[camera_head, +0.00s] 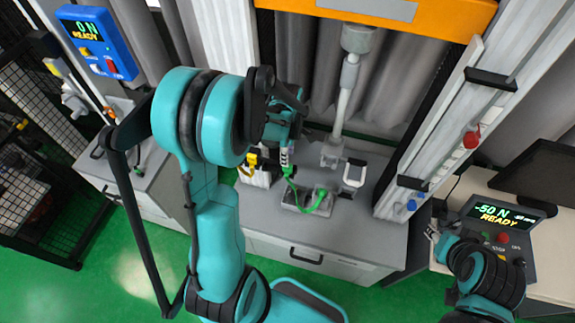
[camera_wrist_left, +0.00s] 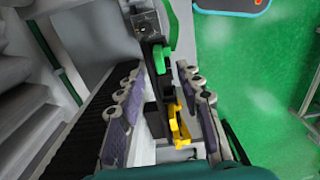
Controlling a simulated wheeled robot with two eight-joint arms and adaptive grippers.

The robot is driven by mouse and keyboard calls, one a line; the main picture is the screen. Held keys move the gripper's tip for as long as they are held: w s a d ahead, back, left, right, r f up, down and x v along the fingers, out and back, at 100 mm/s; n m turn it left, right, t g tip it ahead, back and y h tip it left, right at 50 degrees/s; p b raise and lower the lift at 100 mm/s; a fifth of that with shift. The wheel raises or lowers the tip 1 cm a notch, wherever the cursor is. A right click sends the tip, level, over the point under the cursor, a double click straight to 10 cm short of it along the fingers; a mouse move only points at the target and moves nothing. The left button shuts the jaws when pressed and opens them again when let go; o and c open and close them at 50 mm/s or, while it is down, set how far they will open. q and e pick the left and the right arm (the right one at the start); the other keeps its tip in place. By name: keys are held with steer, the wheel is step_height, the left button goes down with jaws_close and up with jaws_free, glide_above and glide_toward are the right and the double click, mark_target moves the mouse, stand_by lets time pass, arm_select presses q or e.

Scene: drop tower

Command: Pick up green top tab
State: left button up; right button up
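A green tab (camera_wrist_left: 159,59) shows in the left wrist view between the fingertips of my left gripper (camera_wrist_left: 162,70). The two padded fingers stand apart on either side of it. A yellow tab (camera_wrist_left: 179,125) lies deeper between the fingers. In the head view my left gripper (camera_head: 287,160) is above the grey fixture (camera_head: 290,207) on the cabinet, largely hidden by its own arm.
A slanted grey rod (camera_head: 347,90) hangs from the orange crossbeam (camera_head: 440,12) above the cabinet (camera_head: 365,235). A blue display box (camera_head: 97,42) is at left; a console (camera_head: 497,232) reading -50 N is at right.

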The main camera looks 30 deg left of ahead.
mark_target(287, 169)
arm_select(q)
step_height(287, 169, down, 6)
steer(key=shift+r, duration=0.1)
jaws_close()
